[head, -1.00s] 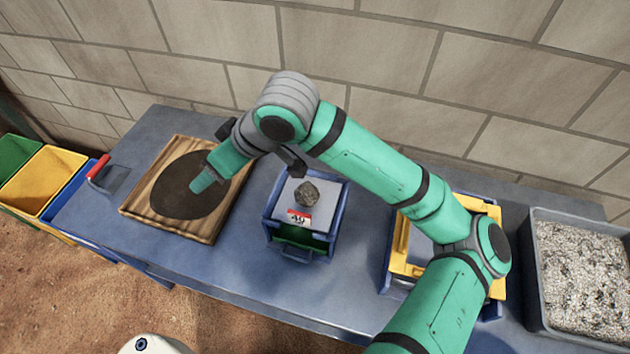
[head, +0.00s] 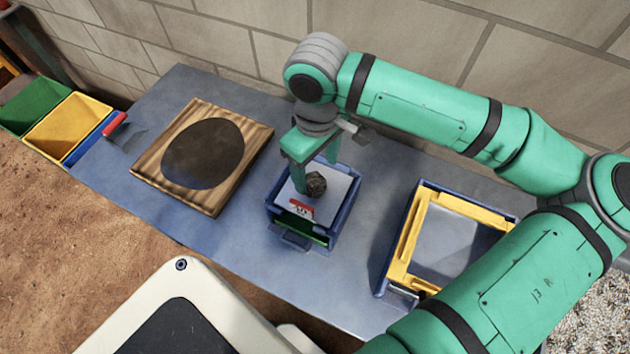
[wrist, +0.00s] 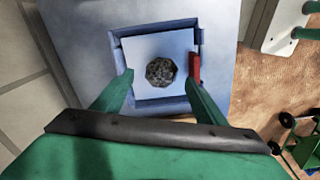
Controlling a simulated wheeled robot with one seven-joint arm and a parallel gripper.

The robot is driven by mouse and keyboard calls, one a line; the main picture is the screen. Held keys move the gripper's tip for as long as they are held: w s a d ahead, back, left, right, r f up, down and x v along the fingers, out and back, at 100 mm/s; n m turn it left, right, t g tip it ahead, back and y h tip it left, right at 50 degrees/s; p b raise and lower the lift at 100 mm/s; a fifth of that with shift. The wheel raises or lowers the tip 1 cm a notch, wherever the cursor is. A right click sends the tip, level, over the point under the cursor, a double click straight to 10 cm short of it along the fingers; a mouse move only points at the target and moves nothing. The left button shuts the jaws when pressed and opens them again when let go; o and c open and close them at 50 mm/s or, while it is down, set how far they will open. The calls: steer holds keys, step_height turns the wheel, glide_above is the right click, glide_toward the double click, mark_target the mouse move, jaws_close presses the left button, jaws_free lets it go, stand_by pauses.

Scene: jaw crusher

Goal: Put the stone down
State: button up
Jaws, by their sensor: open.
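The stone (head: 316,184) is a small dark grey, rough lump. It rests on the pale plate (head: 338,192) of a blue box-shaped device (head: 347,212) with a red and white display (head: 301,208). My gripper (head: 312,178) is above the device, pointing down, with its green fingers near the stone. In the wrist view the fingers (wrist: 158,92) are spread wide, and the stone (wrist: 161,71) lies between and beyond their tips, apparently untouched. Whether the fingertips reach down beside the stone cannot be told.
A wooden board (head: 187,199) with a dark round patch lies left on the blue table (head: 255,262). A red-handled tool (head: 116,124) lies beyond it. A yellow-framed blue box (head: 410,238) stands right. Green and yellow bins (head: 67,128) stand off the table's left end.

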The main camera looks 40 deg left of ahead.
mark_target(313, 179)
steer(key=shift+s+a+f, duration=0.1)
steer(key=shift+a+f, duration=0.05)
steer(key=shift+f, duration=1.35)
steer(key=shift+s+a+f, duration=0.1)
steer(key=shift+f, duration=1.35)
steer(key=shift+w, duration=0.1)
steer(key=c, duration=1.4)
steer(key=shift+r, duration=0.1)
steer(key=shift+r, duration=0.1)
